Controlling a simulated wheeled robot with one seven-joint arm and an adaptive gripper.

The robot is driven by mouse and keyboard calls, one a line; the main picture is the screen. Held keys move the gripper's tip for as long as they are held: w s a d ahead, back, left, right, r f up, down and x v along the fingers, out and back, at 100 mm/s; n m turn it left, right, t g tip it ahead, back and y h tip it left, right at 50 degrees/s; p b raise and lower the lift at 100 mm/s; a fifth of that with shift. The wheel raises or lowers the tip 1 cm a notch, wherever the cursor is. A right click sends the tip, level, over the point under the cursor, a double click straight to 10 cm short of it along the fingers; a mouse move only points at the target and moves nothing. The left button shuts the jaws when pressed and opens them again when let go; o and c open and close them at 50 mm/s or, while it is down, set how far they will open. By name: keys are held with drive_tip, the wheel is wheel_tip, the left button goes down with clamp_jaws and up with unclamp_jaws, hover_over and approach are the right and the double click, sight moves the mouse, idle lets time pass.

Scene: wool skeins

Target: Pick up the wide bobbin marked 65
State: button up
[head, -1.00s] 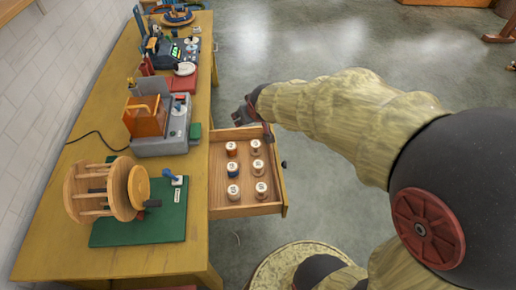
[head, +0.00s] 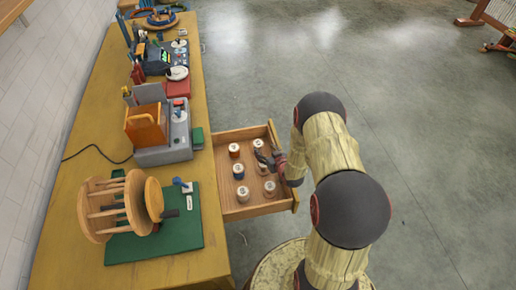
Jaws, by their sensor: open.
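An open drawer (head: 226,212) holds several small bobbins in two columns. The left column has an orange-brown bobbin (head: 234,151), a blue bobbin (head: 239,171) and a pale bobbin (head: 243,195). The right column has a far bobbin (head: 258,145), a middle bobbin (head: 261,170) partly hidden by my gripper, and a near bobbin (head: 269,188). Their top marks are too small to read, so I cannot tell which is 65. My gripper (head: 266,160) is open and empty, over the right column by the middle bobbin. I cannot tell whether it touches it.
The drawer projects from a long wooden bench (head: 60,250). On the bench stand a wooden skein reel (head: 112,205) on a green mat (head: 190,240), a grey unit (head: 170,150) with an orange box (head: 146,126), and a dark device (head: 158,60).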

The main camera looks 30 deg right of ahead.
sight(258, 144)
drive_tip(key=b+x, duration=0.1)
drive_tip(key=x, duration=0.2)
drive_tip(key=b+x, duration=0.1)
drive_tip(key=x, duration=0.2)
drive_tip(key=shift+w+a, duration=0.15)
drive_tip(key=shift+w, duration=0.1)
drive_tip(key=shift+r, duration=0.1)
drive_tip(key=shift+c, duration=1)
drive_tip(key=c, duration=0.7)
